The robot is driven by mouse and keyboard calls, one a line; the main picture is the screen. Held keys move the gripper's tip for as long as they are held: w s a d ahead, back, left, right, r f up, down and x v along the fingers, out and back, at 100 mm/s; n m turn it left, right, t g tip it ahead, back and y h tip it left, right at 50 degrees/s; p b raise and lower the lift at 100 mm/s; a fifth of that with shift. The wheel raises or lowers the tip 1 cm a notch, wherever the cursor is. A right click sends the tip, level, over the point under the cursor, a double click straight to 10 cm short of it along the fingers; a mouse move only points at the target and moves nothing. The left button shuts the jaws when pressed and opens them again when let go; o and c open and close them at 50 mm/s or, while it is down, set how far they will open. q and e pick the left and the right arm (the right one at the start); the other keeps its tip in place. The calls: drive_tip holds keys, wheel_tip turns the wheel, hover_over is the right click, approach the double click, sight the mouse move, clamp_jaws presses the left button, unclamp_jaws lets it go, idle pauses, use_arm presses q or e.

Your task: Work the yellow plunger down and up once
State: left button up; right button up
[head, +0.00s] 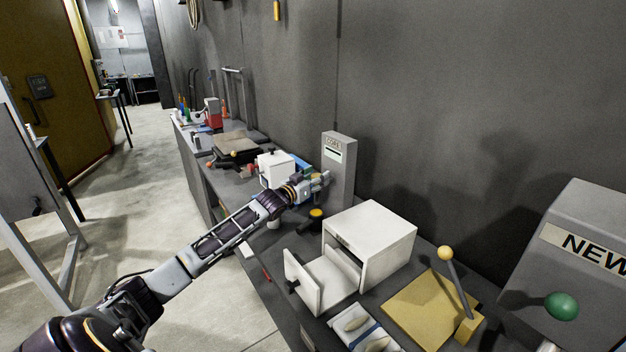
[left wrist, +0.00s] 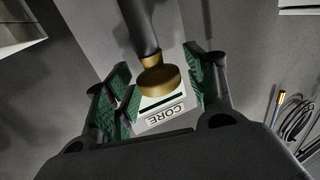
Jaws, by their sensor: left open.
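The yellow plunger (head: 316,213) stands on the bench below my left gripper, a yellow cap over a black body. In the left wrist view its golden knob (left wrist: 160,80) on a dark stem shows in the gap between the fingers, with the grey CORE post behind it. My left gripper (head: 318,183) is open, with green-lined fingers (left wrist: 158,90) on either side of the knob in that view. I cannot tell whether they touch it. In the head view the gripper is above the plunger, in front of the post. My right gripper is not in view.
The CORE post (head: 341,165) stands close behind the gripper. A white cabinet (head: 385,232) with its drawer (head: 318,284) open stands to the right. Beyond it are a yellow-based lever (head: 448,262) and a NEW console (head: 590,240) with a green knob. A white box (head: 274,165) stands left.

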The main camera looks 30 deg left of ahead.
use_arm(q)
drive_tip(key=shift+s+f, duration=0.1)
drive_tip(key=shift+s, duration=0.15)
drive_tip(key=s+a, duration=0.1)
drive_tip(key=s, duration=1)
drive_tip(key=shift+s, duration=0.25)
idle(1.0)
idle(0.7)
